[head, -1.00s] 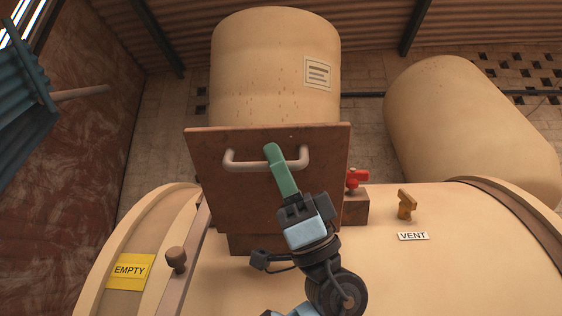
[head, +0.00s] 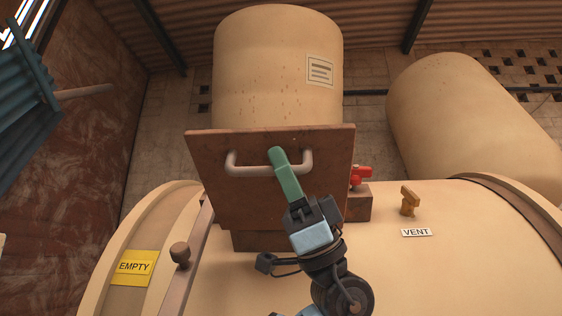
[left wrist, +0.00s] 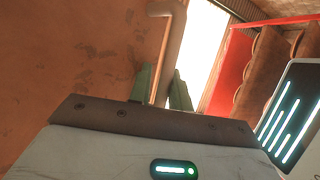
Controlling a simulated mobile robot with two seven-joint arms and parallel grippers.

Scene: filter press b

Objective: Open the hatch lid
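The hatch lid (head: 225,198) is a rust-brown square plate, standing steeply raised above its brown hatch box (head: 258,241) on the big cream vessel. A pale bar handle (head: 240,170) runs across its upper face. The hatch opening is hidden behind the lid. My right gripper is not in view.
A red valve (head: 361,175) stands close to the right of the lid. A tan vent handle (head: 409,200) stands further right, above a VENT label. A brown knob (head: 180,253) and a yellow EMPTY sign (head: 134,267) are at lower left. A cream tank (head: 270,70) rises behind.

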